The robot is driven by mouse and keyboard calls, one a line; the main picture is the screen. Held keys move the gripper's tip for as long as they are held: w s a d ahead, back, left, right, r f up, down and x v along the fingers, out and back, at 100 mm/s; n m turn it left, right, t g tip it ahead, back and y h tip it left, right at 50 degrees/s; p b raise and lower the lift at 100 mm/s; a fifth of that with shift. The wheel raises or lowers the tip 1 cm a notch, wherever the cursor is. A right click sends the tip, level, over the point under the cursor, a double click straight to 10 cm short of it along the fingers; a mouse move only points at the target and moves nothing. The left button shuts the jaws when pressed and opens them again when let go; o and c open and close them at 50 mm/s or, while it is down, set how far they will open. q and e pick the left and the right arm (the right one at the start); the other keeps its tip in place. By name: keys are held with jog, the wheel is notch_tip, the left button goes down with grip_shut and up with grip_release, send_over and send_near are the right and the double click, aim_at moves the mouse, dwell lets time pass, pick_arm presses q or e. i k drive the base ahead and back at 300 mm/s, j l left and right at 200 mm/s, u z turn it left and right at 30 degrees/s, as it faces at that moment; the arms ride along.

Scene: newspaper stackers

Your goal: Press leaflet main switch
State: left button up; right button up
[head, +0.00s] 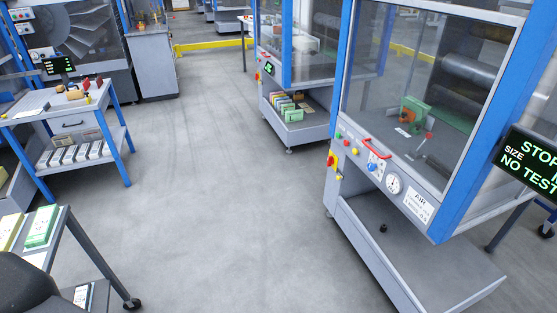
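No sign naming a leaflet machine is readable, so I cannot tell which switch is the leaflet main switch. The near blue-framed machine (352,120) at the right has a red knob on a yellow plate (331,161) at its front left corner. Its sloping front panel (415,190) carries several coloured buttons, a red bar handle (377,148) and a round gauge (394,184). A farther machine (286,50) has a small dark display (269,68) and a small red-yellow control below it. Neither of my grippers is in view.
A black display (532,160) reading "STOP" and "NO TEST" juts in at the right. A blue-legged cart (122,148) stands left, and a darker cart (93,247) with green packets is lower left. The grey floor (215,190) between them is clear.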

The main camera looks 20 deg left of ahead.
aim_at(331, 161)
jog(key=u, duration=0.2)
jog(key=i+j+z, duration=0.1)
jog(key=i+j, duration=0.2)
jog(key=i+j+z, duration=0.1)
jog(key=i+j, duration=0.25)
jog(key=i+j+z, duration=0.1)
jog(key=i+j, duration=0.65)
jog(key=i+j+z, duration=0.15)
jog(key=i+j, duration=0.15)
jog(key=i+j+z, duration=0.1)
jog(key=i+j, duration=0.2)
jog(key=j, duration=0.2)
jog(key=i+j+z, duration=0.1)
jog(key=i+j, duration=0.2)
jog(key=j, duration=0.15)
jog(key=i+j+z, duration=0.1)
jog(key=i+j, duration=0.2)
jog(key=j, duration=0.15)
